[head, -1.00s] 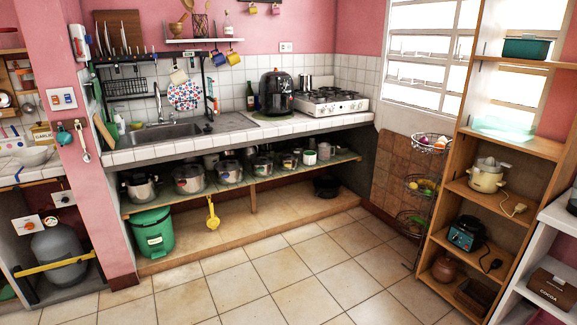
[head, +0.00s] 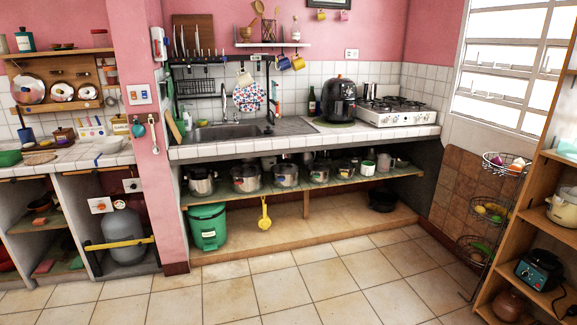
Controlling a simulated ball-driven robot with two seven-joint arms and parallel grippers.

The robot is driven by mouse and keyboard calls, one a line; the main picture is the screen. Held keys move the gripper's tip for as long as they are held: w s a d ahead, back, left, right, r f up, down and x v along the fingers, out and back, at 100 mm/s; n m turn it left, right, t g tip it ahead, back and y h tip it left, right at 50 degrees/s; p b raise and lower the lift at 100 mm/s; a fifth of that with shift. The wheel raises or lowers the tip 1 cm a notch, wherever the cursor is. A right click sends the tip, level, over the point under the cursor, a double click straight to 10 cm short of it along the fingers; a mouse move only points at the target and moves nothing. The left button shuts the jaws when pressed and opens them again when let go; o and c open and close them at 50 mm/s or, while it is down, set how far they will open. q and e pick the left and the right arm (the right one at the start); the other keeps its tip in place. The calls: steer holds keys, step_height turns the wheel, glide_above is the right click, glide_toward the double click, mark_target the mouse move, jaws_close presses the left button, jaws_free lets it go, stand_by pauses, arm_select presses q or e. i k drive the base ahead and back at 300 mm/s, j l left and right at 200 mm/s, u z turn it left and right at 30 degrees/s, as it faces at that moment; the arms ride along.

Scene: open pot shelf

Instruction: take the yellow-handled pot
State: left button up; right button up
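Several metal pots stand in a row on the open shelf (head: 300,190) under the sink counter. They include a pot at the left end (head: 201,182), one right of it (head: 246,179), a middle pot (head: 285,175) and a smaller one (head: 319,173). The pots are small and shaded in this view, so I cannot tell which one has yellow handles. Neither of my grippers is in view.
A green lidded bin (head: 208,228) stands below the shelf at left, with a dark pot (head: 382,200) low at right. A tiered wire basket stand (head: 490,210) and a wooden rack (head: 535,200) stand at right. The tiled floor (head: 310,285) in front is clear.

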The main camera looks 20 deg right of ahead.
mark_target(344, 171)
steer(key=i+l+z, duration=0.75)
steer(key=i, duration=0.15)
steer(key=i+l+z, duration=0.1)
steer(key=i+z, duration=0.3)
steer(key=i, duration=0.1)
